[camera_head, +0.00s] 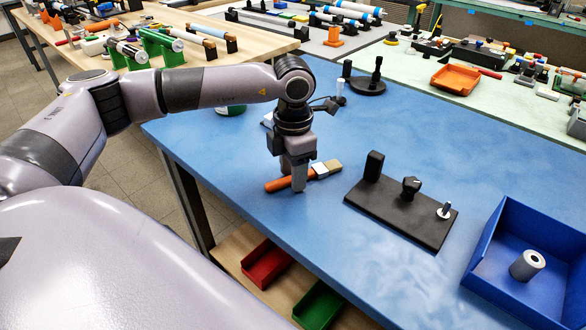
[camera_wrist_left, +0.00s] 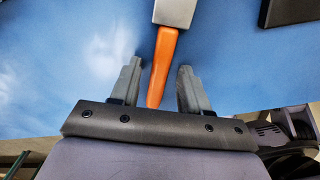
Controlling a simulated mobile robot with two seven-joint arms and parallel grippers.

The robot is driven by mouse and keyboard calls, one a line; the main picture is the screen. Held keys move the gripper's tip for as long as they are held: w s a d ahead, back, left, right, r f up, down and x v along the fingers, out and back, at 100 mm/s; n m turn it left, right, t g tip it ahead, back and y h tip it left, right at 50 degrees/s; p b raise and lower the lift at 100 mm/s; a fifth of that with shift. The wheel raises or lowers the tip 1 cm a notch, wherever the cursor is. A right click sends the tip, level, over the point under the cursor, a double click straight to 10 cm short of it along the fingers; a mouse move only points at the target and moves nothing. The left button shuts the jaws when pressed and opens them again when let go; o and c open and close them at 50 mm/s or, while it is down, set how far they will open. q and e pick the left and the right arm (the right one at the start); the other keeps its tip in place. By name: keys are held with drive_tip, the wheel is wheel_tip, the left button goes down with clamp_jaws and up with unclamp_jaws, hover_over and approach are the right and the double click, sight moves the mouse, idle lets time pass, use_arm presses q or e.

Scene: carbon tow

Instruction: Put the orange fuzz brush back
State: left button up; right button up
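The orange fuzz brush (camera_head: 276,185) lies on the blue table near its left edge, with a pale ferrule (camera_head: 319,170) and tan bristles (camera_head: 333,165) pointing right. My left gripper (camera_head: 298,186) is right over the handle and points down. In the left wrist view my left gripper (camera_wrist_left: 157,80) has its fingers apart, with the orange handle (camera_wrist_left: 163,60) between them and a gap on both sides. Whether the fingertips touch the table is unclear. My right gripper is in neither view.
A black base (camera_head: 400,212) with a post and knobs stands right of the brush. A blue bin (camera_head: 482,250) holding a grey roll (camera_head: 527,265) is at the right. A black round stand (camera_head: 369,86) is behind. Red (camera_head: 266,262) and green (camera_head: 318,304) trays sit below the table.

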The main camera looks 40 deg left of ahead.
use_arm(q)
drive_tip(key=shift+r, duration=0.5)
wheel_tip(320, 180, up, 11)
drive_tip(key=shift+r+p, duration=0.2)
drive_tip(key=shift+p, duration=0.2)
